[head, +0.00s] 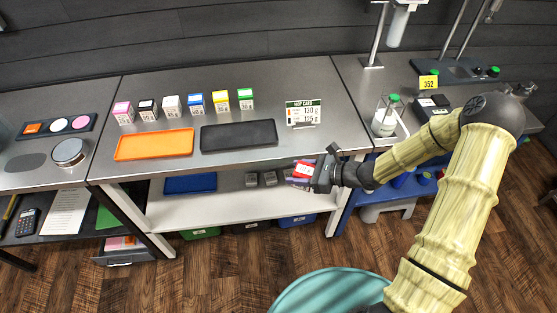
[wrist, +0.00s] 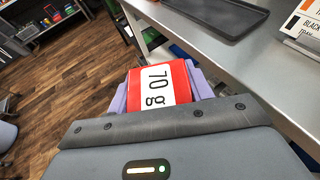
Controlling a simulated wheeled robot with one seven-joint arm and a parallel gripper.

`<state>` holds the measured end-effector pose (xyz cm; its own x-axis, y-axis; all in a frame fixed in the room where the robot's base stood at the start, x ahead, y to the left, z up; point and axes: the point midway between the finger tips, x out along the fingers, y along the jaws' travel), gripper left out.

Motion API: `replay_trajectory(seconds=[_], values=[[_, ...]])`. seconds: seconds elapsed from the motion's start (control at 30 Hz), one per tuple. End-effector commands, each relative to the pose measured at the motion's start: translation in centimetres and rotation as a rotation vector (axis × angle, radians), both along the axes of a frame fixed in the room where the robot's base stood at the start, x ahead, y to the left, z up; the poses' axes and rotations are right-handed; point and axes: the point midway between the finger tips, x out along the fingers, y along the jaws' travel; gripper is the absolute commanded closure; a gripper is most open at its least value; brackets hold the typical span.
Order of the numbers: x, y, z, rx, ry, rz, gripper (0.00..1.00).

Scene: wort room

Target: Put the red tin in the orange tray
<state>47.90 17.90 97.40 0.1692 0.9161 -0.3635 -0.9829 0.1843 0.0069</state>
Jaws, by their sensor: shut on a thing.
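The red tin (head: 302,170) is held between the fingers of my gripper (head: 306,171), just off the front edge of the steel table. In the wrist view the red tin (wrist: 158,84) shows a white label reading "70 g", with purple finger pads (wrist: 200,84) on both sides of it. The orange tray (head: 153,145) lies empty on the left part of the table, well to the left of my gripper. The orange tray is not seen in the wrist view.
A black tray (head: 238,135) lies right of the orange tray. Several small coloured boxes (head: 171,105) stand in a row behind the trays. A card stand (head: 303,113) is behind my gripper. A lower shelf (head: 228,207) holds a blue tray (head: 190,184).

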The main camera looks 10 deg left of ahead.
Motion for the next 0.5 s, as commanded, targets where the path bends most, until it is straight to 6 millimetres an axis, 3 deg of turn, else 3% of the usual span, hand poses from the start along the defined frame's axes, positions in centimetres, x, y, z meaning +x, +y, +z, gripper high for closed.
replay_trajectory(seconds=[0.3,0.4,0.5], values=[[0.7,-12.1,-4.8,-0.006,0.006,-0.290,0.75],[0.2,-15.3,-6.2,-0.013,0.005,-0.368,0.75],[-0.2,-17.2,-7.0,-0.019,0.002,-0.418,0.75]])
